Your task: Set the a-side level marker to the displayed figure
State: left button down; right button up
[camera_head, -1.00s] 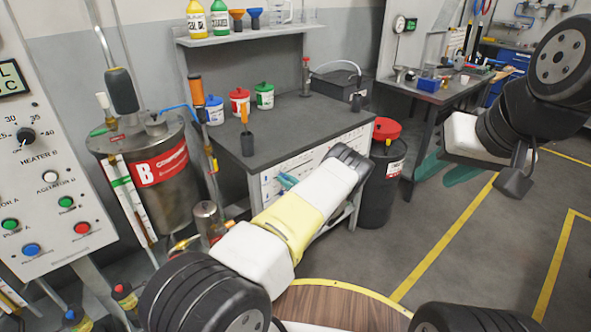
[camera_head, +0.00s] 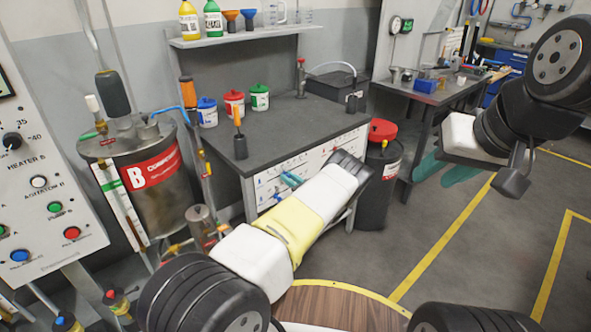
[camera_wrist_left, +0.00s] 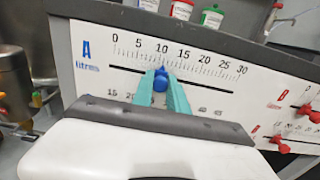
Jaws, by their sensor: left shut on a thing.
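The A-side level marker is a blue slider knob (camera_wrist_left: 160,82) on a white scale board (camera_wrist_left: 95,72) marked "A litres", 0 to 30. In the left wrist view it sits near the 10 mark. My left gripper (camera_wrist_left: 163,78) is shut on it, with teal fingers on both sides. In the head view my left gripper (camera_head: 290,180) is at the board on the bench front, partly behind my arm. My right gripper (camera_head: 444,170) hangs open and empty, its teal fingers apart. The display (camera_head: 5,85) is cut off at the left edge; its figure is unreadable.
Red sliders (camera_wrist_left: 308,113) sit on scales further right on the board. A metal B tank (camera_head: 170,205) and a control panel (camera_head: 40,190) stand left. Several lidded pots are on the bench top (camera_head: 285,125). A black drum (camera_head: 375,190) stands beside the bench.

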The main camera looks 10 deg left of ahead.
pick_arm(q)
jog(key=c, duration=1.3)
grip_release()
jog(key=v, duration=0.7)
jog(key=shift+s+d, duration=0.25)
jog(key=shift+d, duration=0.1)
jog(key=s+a+r+n+g+h, duration=0.1)
jog(key=s+a+r+n+g, duration=0.3)
jog(key=r, duration=0.3)
jog(key=s+a+r+n+g+h, duration=0.2)
jog(key=s+r+n+g, duration=0.15)
jog(key=r+n, duration=0.2)
jog(key=s+a+r+n+g+h, duration=0.1)
jog(key=s+a+r+n+g, duration=0.3)
jog(key=r, duration=0.3)
jog(key=s+d+r+n+t+h, duration=0.2)
jog(key=s+r, duration=0.4)
jog(key=s, duration=0.4)
jog(key=s+d+r+n+t+h, duration=0.2)
jog(key=s+d+r+n+h, duration=0.3)
jog(key=s, duration=0.5)
jog(key=s+d+r+n+t+h, duration=0.2)
jog(key=s+d+r+n+h, duration=0.2)
jog(key=s+r, duration=0.5)
jog(key=shift+s+t+h, duration=0.35)
jog(key=shift+s+h, duration=0.25)
jog(key=shift+h, duration=0.1)
